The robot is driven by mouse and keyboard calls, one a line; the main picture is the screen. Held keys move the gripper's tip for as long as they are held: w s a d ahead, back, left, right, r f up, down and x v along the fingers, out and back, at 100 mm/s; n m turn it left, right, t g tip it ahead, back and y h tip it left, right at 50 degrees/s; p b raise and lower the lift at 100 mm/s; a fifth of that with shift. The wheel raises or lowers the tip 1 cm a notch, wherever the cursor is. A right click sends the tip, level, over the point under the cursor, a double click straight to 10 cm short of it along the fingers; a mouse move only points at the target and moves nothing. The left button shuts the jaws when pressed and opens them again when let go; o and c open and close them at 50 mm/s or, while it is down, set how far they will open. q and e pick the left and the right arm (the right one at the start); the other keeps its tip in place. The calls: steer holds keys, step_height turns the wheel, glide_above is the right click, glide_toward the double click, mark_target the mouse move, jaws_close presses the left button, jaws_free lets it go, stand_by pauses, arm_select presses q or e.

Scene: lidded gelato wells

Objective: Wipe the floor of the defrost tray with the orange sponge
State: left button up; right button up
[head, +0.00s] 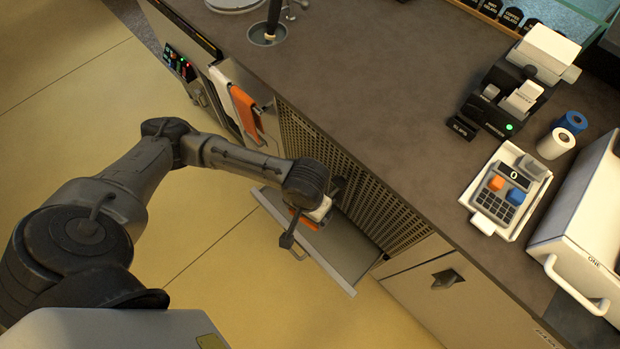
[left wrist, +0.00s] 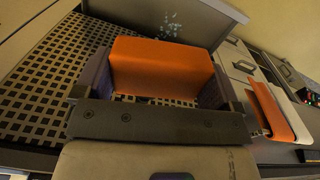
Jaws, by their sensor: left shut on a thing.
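The defrost tray (head: 345,283) is a shallow grey drawer pulled out below the perforated counter front. Its grey floor (left wrist: 215,22) shows at the top of the left wrist view, with a patch of pale specks (left wrist: 171,24) on it. My left gripper (head: 316,210) is over the tray, shut on the orange sponge (left wrist: 162,68). The sponge is a block held between both fingers in the left wrist view. Only a sliver of it shows in the head view, below my wrist. Whether its underside touches the floor is hidden. My right gripper is in neither view.
Orange and white cloths (head: 245,112) hang on the counter front, left of the tray. A perforated panel (head: 375,200) rises behind the tray. The countertop (head: 400,75) holds a printer (head: 520,85) and a keypad terminal (head: 505,190). The yellow floor (head: 225,285) before the tray is clear.

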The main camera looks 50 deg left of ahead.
arm_select(q)
steer(key=w+a+f+n+b, duration=0.15)
steer(key=f+b, duration=0.45)
steer(key=f, duration=0.6)
steer(key=w+a+f+n+b, duration=0.15)
steer(key=f+b, duration=0.35)
steer(key=f, duration=0.6)
steer(key=w+a+f+n, duration=0.1)
steer(key=f, duration=0.1)
steer(key=w+a+f+n+b, duration=0.1)
steer(key=w+a+f, duration=0.1)
steer(key=w+a+f+n, duration=0.1)
steer(key=w+a+f, duration=0.1)
steer(key=shift+w+a+f, duration=0.1)
steer(key=shift+a+f, duration=0.1)
steer(key=shift+a, duration=0.05)
steer(key=shift+w+f+n+b, duration=0.15)
steer(key=shift+w+n+b, duration=0.15)
steer(key=shift+n, duration=0.1)
step_height(320, 180, down, 6)
steer(key=b, duration=0.8)
steer(key=shift+s+a+r+p, duration=0.55)
steer(key=shift+s+p, duration=0.1)
steer(key=shift+p, duration=0.55)
steer(key=shift+s+a+f, duration=0.2)
steer(key=shift+s+a, duration=0.05)
steer(key=shift+a, duration=0.05)
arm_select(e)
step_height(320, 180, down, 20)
